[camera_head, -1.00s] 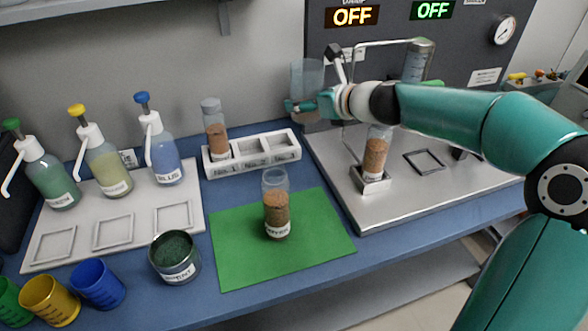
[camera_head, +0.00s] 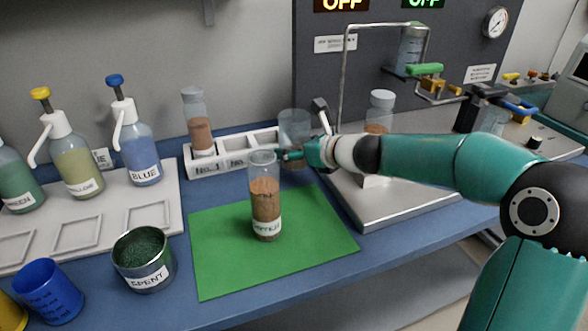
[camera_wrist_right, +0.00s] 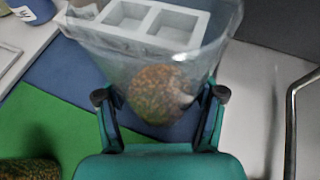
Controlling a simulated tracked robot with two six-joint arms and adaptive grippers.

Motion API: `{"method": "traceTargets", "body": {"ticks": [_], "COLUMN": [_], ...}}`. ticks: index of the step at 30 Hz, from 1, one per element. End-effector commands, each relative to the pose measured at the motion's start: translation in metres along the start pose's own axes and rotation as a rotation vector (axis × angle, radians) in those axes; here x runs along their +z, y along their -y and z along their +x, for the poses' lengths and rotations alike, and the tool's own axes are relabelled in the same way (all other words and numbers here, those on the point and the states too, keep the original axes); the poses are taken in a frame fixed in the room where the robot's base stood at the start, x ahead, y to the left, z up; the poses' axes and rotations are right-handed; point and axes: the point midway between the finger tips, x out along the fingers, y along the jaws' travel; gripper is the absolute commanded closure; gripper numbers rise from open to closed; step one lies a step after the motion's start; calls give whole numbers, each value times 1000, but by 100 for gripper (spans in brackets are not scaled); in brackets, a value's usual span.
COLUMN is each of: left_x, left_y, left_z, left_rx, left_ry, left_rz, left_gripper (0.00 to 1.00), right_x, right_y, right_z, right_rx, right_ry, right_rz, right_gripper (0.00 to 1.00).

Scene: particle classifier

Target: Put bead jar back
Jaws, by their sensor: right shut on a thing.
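My right gripper (camera_head: 292,155) is shut on a wide clear jar (camera_head: 294,124). It holds the jar near the right end of the white rack (camera_head: 215,172), behind the green mat (camera_head: 210,270). In the right wrist view my gripper (camera_wrist_right: 163,95) has its fingers on both sides of the jar (camera_wrist_right: 95,42), and mixed coloured beads (camera_wrist_right: 158,92) show through it. The rack's empty slots show beyond it. I cannot tell whether the jar touches the table. My left gripper is not in view.
A brown-filled bottle (camera_head: 265,205) stands on the mat. Another bottle (camera_head: 198,125) stands in rack slot No.1. A third bottle (camera_head: 381,105) is partly behind my arm at the metal frame (camera_head: 345,85). A SPENT cup (camera_head: 144,272) and pump bottles (camera_head: 135,150) are left.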

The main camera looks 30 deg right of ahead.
Motion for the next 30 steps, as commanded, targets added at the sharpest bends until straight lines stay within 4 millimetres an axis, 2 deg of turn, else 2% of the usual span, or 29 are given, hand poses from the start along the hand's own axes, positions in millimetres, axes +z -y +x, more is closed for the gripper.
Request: {"method": "traceTargets", "body": {"ticks": [3,7,19,20,24,30], "left_x": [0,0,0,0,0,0], "left_y": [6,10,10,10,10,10], "left_z": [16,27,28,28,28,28], "left_rx": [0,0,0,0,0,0], "left_ry": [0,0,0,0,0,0], "left_rz": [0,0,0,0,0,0], "left_gripper": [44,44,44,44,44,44], "right_x": [-20,-35,-38,-38,-37,-37], "right_y": [0,0,0,0,1,1], "right_z": [8,14,15,15,14,14], "right_rx": [0,0,-1,-1,-1,-2], "right_ry": [-1,-1,-1,-1,-1,-1], "right_rz": [2,2,1,1,1,1], "right_gripper": [81,81,81,28,7,7]}}
